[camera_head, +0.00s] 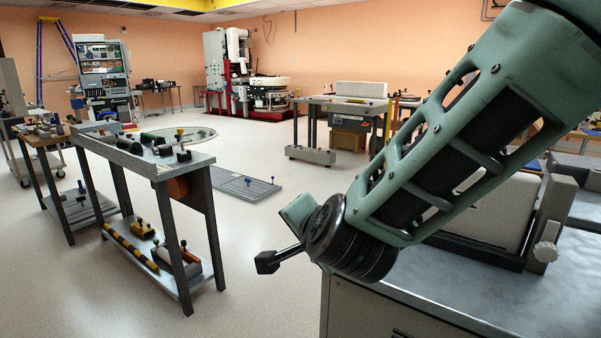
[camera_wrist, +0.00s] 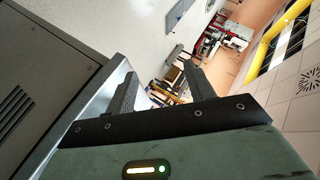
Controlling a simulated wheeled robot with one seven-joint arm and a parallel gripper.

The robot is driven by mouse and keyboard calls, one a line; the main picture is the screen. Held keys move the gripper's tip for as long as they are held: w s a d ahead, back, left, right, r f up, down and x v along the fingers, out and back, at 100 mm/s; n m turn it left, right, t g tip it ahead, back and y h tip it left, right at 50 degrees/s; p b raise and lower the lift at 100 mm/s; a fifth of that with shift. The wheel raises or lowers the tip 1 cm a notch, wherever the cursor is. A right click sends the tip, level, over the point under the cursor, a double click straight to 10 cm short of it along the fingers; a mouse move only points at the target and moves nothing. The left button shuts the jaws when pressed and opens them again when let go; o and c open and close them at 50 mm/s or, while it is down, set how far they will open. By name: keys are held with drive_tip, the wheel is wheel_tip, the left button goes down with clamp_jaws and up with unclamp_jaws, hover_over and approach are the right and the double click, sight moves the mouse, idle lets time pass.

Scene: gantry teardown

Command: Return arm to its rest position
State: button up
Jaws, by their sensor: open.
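My gripper shows in the wrist view (camera_wrist: 163,86). Its two dark fingers stand apart with nothing between them. The wrist view is tilted, with the floor and the far machines beyond the fingertips. In the head view my green arm comes down from the upper right to a dark round joint near the middle. A short dark block on a rod sticks out left of that joint; I cannot tell if it is part of my gripper. A grey cabinet (camera_wrist: 45,75) fills the left of the wrist view, close beside the left finger.
A metal-topped cabinet (camera_head: 430,285) stands below my arm at the right. A workbench (camera_head: 207,160) with tools and a lower shelf stands at the left. A grey floor plate (camera_head: 245,188) lies behind it. Bare floor (camera_head: 265,225) lies between bench and cabinet. A red-based machine (camera_head: 255,100) stands far back.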

drive_tip(key=s+d+f+n+g, duration=0.2)
drive_tip(key=s+n+g, duration=0.35)
drive_tip(key=s, duration=0.35)
drive_tip(key=s+d+f+n+g, duration=0.2)
drive_tip(key=s+d+n+g, duration=0.15)
drive_tip(key=s+n, duration=0.45)
drive_tip(key=s+d+f+n+g+h, duration=0.2)
drive_tip(key=s+d+n+g, duration=0.1)
drive_tip(key=s+d, duration=0.45)
wheel_tip(320, 180, up, 16)
drive_tip(key=s+p, duration=0.1)
drive_tip(key=p, duration=1.4)
drive_tip(key=shift+d+h+p, duration=0.3)
drive_tip(key=shift+h, duration=0.1)
drive_tip(key=shift+o, duration=0.4)
